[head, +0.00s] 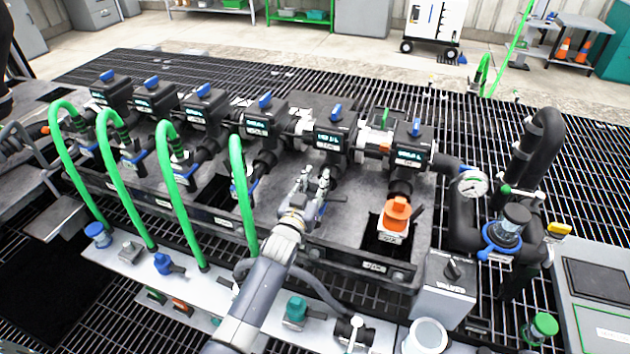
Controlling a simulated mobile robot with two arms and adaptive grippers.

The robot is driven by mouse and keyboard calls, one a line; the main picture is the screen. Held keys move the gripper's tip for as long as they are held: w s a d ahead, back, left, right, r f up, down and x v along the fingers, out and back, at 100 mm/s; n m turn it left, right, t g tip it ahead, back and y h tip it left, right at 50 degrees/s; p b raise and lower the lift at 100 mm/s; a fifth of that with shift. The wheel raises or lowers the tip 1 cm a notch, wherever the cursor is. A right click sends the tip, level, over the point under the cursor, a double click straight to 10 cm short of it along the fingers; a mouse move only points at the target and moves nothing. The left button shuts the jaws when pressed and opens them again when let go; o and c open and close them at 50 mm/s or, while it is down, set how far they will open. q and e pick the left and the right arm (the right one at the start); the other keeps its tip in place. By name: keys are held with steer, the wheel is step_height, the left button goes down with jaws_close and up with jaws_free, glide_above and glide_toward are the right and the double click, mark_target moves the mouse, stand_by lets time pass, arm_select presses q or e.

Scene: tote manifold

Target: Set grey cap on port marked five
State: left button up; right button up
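My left gripper (315,184) is at the front of the fifth valve (335,138) from the left, its fingers pointing up toward the valve's lower outlet. The fingers and the gripper body cover most of that outlet, and I cannot tell whether a cap is between them. A small grey fitting (130,251) stands on the front ledge at the left; I cannot tell if it is the grey cap. The sixth valve (410,152) has an orange cap (397,212) at its outlet. Port numbers are too small to read. My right gripper is not in view.
Green hoses (241,190) arch from the first several ports to the light front ledge (215,284). Blue fittings (164,264), a teal one (296,309) and a white ring (427,335) stand along it. A gauge (473,184) and black pipes are at the right.

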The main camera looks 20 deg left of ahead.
arm_select(q)
steer(key=shift+o, duration=0.9)
steer(key=shift+s, duration=0.1)
steer(key=s, duration=1.1)
steer(key=shift+s+a, duration=0.2)
steer(key=shift+s, duration=0.2)
